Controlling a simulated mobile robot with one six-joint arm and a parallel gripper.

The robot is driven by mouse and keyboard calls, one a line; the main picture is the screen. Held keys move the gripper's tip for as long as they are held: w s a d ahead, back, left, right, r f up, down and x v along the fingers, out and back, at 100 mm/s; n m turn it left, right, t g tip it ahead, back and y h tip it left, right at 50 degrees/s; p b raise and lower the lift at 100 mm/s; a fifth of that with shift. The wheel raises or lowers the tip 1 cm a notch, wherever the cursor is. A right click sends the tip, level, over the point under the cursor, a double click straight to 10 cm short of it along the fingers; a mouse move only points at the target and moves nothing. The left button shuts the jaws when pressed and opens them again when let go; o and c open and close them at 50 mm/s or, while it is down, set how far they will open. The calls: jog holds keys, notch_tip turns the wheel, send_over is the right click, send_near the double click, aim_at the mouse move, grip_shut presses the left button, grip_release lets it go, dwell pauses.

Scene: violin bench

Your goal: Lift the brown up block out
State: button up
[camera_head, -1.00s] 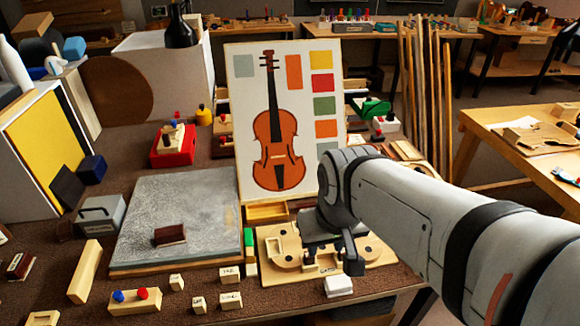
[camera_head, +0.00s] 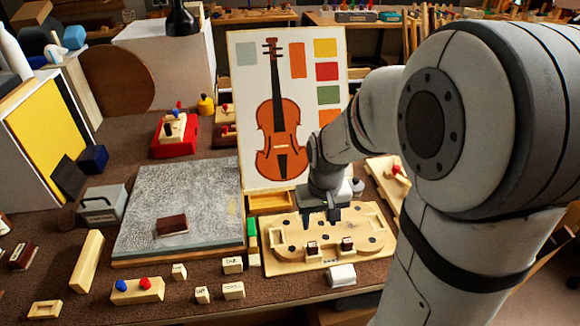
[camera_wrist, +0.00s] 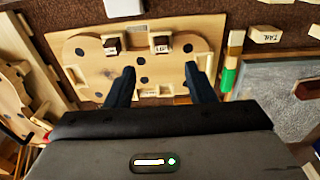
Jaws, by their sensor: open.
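Two small brown blocks with pale, marked tops sit in the wooden board, a left one (camera_head: 311,248) and a right one (camera_head: 347,243). The wrist view shows them too, at its left (camera_wrist: 112,46) and right (camera_wrist: 160,44). Their lettering is too small to tell surely which is the up block. The violin-shaped wooden board (camera_head: 285,262) has several dark round holes. My gripper (camera_head: 320,217) is above the board, behind the two blocks, pointing down. Its fingers (camera_wrist: 160,82) are apart with nothing between them, and the blocks lie beyond the fingertips in the wrist view.
A violin picture panel (camera_head: 240,120) stands close behind the board. A grey slab (camera_head: 200,190) with a larger brown block (camera_head: 172,225) lies to the left. Small lettered blocks (camera_head: 233,290) and a white block (camera_head: 341,276) lie in front. A green block (camera_head: 252,229) is at the board's left edge.

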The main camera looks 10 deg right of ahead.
send_over(313, 245)
jog(key=shift+g, duration=0.3)
notch_tip(313, 245, down, 6)
jog(key=shift+r, duration=0.2)
notch_tip(313, 245, down, 8)
jog(key=shift+r, duration=0.2)
jog(key=c, duration=1)
